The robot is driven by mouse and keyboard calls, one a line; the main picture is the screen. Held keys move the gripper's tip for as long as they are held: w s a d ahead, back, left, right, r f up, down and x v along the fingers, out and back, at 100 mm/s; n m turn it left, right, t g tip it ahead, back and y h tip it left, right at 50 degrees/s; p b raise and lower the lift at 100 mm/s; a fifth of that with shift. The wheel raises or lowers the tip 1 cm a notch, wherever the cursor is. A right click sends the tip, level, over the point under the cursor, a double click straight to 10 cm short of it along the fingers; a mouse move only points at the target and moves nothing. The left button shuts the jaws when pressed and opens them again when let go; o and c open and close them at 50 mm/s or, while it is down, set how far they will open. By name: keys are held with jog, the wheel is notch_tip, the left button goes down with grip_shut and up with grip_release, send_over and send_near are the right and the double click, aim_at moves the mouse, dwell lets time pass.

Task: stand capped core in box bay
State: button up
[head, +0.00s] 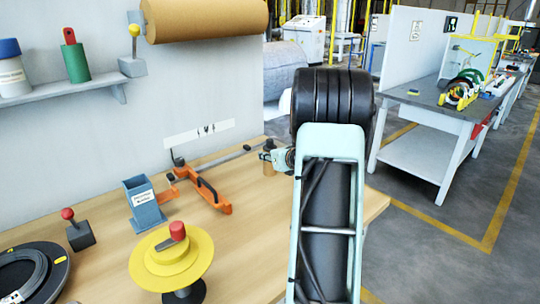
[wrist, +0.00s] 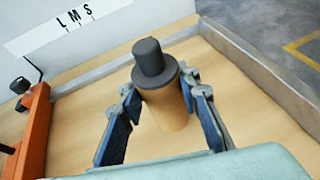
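The capped core, a tan cylinder (wrist: 167,108) with a dark grey cap (wrist: 150,62), is between the fingers of my gripper (wrist: 158,92) in the wrist view. The fingertips appear to touch both of its sides. Its cap points up and away. I cannot tell whether its base touches the table. In the head view the core (head: 269,168) is small, at the end of my gripper (head: 275,156), over the back right of the table. A blue-grey open box (head: 143,205) with a white label stands left of it on the table. The box's inside is mostly hidden.
An orange tool (head: 207,190) with a long bar lies between box and core. A yellow turntable (head: 172,257) with a red knob stands in front of the box. A black coil tray (head: 30,273) is at front left. The table's right part (head: 255,220) is clear.

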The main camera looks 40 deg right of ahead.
jog(key=o, duration=0.4)
jog(key=shift+o, duration=0.2)
jog(key=shift+r, duration=0.15)
jog(key=v, duration=1.2)
jog(key=shift+p, duration=0.45)
jog(key=shift+s, duration=0.1)
